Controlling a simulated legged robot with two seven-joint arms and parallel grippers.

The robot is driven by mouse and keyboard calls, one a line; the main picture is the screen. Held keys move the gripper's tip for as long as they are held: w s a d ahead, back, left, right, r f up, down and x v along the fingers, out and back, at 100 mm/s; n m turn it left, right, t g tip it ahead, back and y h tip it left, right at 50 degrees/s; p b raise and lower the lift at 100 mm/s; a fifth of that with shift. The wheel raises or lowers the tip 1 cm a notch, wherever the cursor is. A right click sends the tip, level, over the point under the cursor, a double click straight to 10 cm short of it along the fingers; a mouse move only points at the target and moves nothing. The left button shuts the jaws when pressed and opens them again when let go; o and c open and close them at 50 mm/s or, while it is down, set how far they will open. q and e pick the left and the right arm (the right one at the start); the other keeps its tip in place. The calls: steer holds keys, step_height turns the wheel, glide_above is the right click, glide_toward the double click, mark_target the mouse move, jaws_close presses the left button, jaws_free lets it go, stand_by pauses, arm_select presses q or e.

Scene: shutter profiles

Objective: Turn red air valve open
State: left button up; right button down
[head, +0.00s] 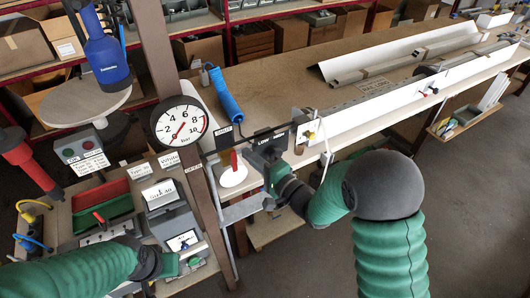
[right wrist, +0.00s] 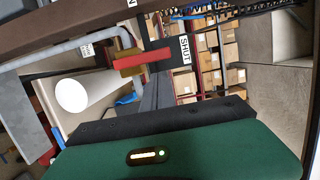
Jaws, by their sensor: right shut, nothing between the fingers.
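The red air valve handle (head: 234,160) stands upright beside the post in the head view. In the right wrist view the red handle (right wrist: 143,60) lies across a brass body (right wrist: 127,48), its right end towards a label reading SHUT (right wrist: 185,49). My right gripper (head: 247,152) is just right of the handle, shut and empty. Its dark fingers (right wrist: 155,95) show below the handle in the wrist view; I see no contact. My left gripper (head: 185,262) is low at the left, over the bench; its jaws are too small to read.
A round gauge (head: 180,124) hangs on the brown post (head: 155,50) left of the valve. A white round piece (head: 232,177) is just below the handle. Long white profiles (head: 400,95) run right. The floor at right is clear.

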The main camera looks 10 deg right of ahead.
arm_select(q)
steer(key=shift+s+r, duration=0.15)
steer(key=shift+r, duration=0.15)
arm_select(e)
steer(key=shift+s+a, duration=0.35)
steer(key=shift+a, duration=0.25)
steer(key=shift+w, duration=0.1)
